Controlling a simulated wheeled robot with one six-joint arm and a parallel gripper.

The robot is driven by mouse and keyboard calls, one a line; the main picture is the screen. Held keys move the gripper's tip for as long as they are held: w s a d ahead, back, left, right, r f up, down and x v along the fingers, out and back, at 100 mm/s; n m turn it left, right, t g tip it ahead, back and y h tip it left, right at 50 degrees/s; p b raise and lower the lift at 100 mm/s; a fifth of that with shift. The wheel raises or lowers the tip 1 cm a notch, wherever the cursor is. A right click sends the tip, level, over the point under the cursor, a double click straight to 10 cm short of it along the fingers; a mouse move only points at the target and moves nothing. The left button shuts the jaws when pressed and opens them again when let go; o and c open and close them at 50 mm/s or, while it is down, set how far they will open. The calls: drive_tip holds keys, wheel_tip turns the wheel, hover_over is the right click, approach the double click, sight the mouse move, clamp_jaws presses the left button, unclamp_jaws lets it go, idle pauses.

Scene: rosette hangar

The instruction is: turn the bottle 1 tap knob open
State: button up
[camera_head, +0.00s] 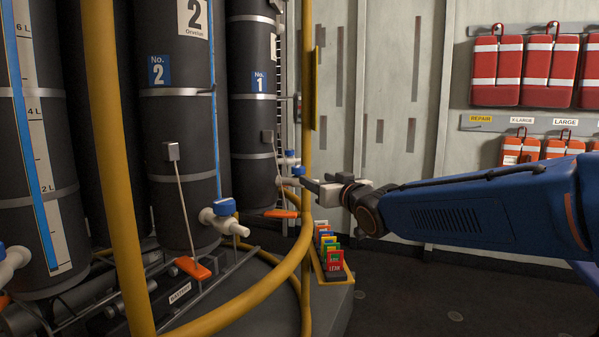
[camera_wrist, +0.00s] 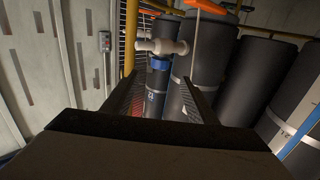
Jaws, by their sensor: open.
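Bottle 1 (camera_head: 252,120) is a tall black cylinder with a blue "No. 1" label, behind and right of bottle 2 in the head view. A blue tap knob (camera_head: 298,171) shows low at its right, beside my gripper's fingertips (camera_head: 310,184); the gripper partly hides the tap. In the wrist view, which looks upside down, a white tap (camera_wrist: 160,46) with a blue knob (camera_wrist: 161,62) lies ahead, between the two fingers in the picture. My gripper (camera_wrist: 163,85) is open with nothing between its fingers. Exact clearance to the knob cannot be told.
Bottle 2 (camera_head: 180,110) has its own white tap with a blue knob (camera_head: 225,206). A yellow rail (camera_head: 235,310) curves round the bottles, and a yellow post (camera_head: 307,100) stands by my gripper. Colored tags (camera_head: 333,262) stand below. Red packs (camera_head: 497,70) hang at right.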

sight(301, 172)
drive_tip(key=x, duration=1.3)
drive_tip(key=shift+w+a, duration=0.1)
drive_tip(key=shift+w, duration=0.1)
drive_tip(key=shift+c, duration=0.3)
drive_tip(key=c, duration=1)
